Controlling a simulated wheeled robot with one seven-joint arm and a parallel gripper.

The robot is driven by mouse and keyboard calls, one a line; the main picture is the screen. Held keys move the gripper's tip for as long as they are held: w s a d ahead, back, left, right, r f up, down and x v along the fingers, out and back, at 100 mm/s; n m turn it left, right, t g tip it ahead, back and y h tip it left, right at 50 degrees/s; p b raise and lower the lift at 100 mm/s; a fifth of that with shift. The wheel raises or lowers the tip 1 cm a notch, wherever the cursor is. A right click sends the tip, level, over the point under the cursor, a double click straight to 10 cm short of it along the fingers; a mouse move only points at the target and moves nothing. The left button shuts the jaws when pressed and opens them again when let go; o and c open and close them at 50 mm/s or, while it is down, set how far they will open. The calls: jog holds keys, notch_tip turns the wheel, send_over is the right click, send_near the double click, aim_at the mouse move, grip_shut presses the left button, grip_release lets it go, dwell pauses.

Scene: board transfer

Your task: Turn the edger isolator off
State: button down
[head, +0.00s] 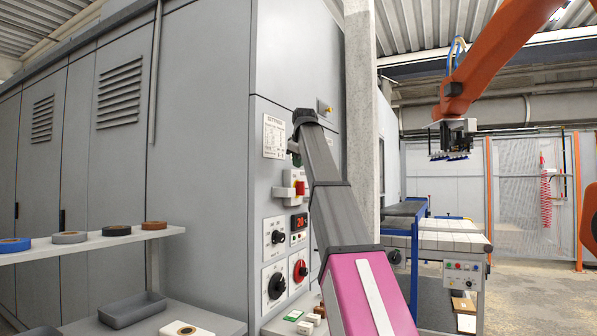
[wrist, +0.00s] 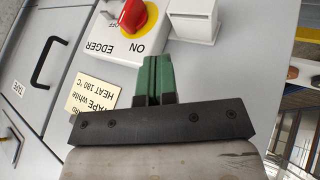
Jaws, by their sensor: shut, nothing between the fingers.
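The edger isolator is a red knob (wrist: 133,14) on a yellow disc and white plate marked EDGER and ON, upside down in the wrist view; its OFF side is partly cut off. The knob's exact angle is hard to read. In the head view the isolator (head: 300,187) is on the grey cabinet's control panel, partly behind my arm. My gripper (wrist: 154,64) has green fingers pressed together, empty, with the tips close to the plate's ON edge. In the head view its green fingers (head: 295,158) show just above the isolator, mostly hidden. Contact cannot be told.
A white box (wrist: 193,20) juts out beside the isolator. Below, the panel carries black rotary knobs (head: 275,237), a red display (head: 299,222) and another red knob (head: 299,270). A shelf (head: 90,243) with tape rolls is at left. An orange robot arm (head: 490,50) hangs at right.

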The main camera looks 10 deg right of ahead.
aim_at(299, 189)
jog(key=x, duration=0.9)
jog(key=shift+w+f, duration=0.1)
jog(key=shift+w+d, duration=1.25)
jog(key=shift+w, duration=0.3)
